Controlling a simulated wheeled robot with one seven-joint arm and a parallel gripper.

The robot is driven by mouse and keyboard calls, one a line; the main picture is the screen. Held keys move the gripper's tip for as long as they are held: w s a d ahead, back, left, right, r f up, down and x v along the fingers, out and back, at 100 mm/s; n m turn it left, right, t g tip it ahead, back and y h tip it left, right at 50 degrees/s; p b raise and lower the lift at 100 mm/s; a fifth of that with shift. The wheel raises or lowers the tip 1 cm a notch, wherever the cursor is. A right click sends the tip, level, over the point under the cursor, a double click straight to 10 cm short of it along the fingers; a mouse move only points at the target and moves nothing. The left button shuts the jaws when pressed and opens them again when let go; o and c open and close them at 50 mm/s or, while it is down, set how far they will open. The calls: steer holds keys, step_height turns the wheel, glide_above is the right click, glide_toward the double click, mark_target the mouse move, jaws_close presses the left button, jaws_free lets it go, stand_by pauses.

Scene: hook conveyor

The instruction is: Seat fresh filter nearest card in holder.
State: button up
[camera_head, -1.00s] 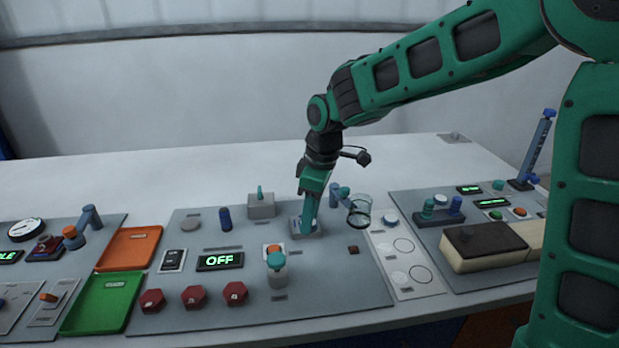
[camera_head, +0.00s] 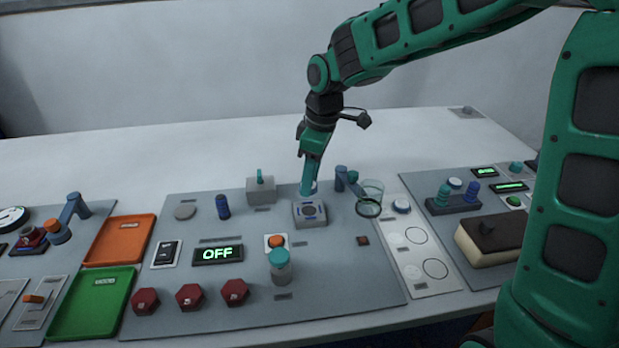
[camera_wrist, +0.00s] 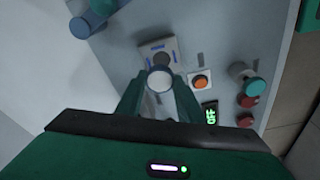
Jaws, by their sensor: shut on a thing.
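My gripper (camera_head: 308,188) points down just behind the holder. In the wrist view its fingers (camera_wrist: 159,100) are shut on a round white piece, the filter (camera_wrist: 160,78). A sliver of white beside the fingers shows in the head view. The holder (camera_head: 311,223) is a grey square block with a dark round recess and blue marks; it also shows in the wrist view (camera_wrist: 174,50), just beyond the filter, which looks apart from it. A white card (camera_head: 437,289) at right bears outlined circles and white discs. I cannot tell which card the task means.
A clear glass (camera_head: 370,195) and a blue jointed post (camera_head: 341,180) stand close right of the holder. A grey box with a teal lever (camera_head: 260,190) stands left. An orange button (camera_head: 276,241) and a teal-capped jar (camera_head: 281,268) are in front. An OFF display (camera_head: 217,254) is left.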

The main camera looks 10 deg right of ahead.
mark_target(309, 212)
steer(key=shift+f, duration=0.15)
steer(key=shift+f, duration=2.7)
steer(key=shift+s+r, duration=0.1)
steer(key=shift+d+f, duration=0.1)
steer(key=shift+f, duration=0.5)
stand_by(1.2)
steer(key=o, duration=1.1)
steer(key=shift+o, duration=0.2)
steer(key=shift+s, duration=0.15)
steer(key=shift+s, duration=0.1)
steer(key=shift+f, duration=0.1)
steer(key=shift+c, duration=0.7)
